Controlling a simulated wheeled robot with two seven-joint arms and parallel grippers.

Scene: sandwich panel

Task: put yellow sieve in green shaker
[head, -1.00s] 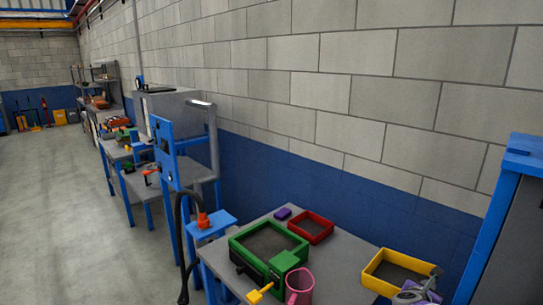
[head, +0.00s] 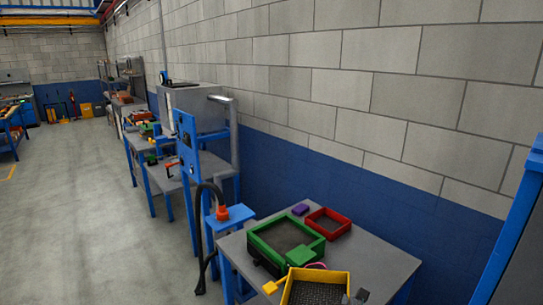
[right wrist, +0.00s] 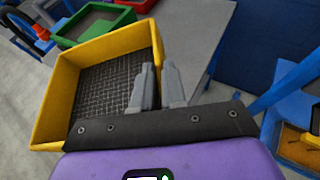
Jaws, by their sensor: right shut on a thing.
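The yellow sieve (head: 349,275) is a square frame with a dark mesh floor, at the bottom edge of the head view and partly cut off. My right gripper (right wrist: 158,72) is shut on the sieve's right wall in the right wrist view, where the sieve (right wrist: 52,110) fills the left. In the head view only a grey bit of this gripper (head: 358,296) shows. The green shaker (head: 267,258) is a green square frame with a dark inside on the grey table. The sieve is in front of it, to its lower right. My left gripper is out of view.
A red tray (head: 345,232) and a purple block (head: 300,209) lie behind the shaker. A pink thing (head: 318,265) is mostly hidden behind the sieve. The grey table (head: 385,262) is bare at right. A blue post (head: 510,235) stands at far right.

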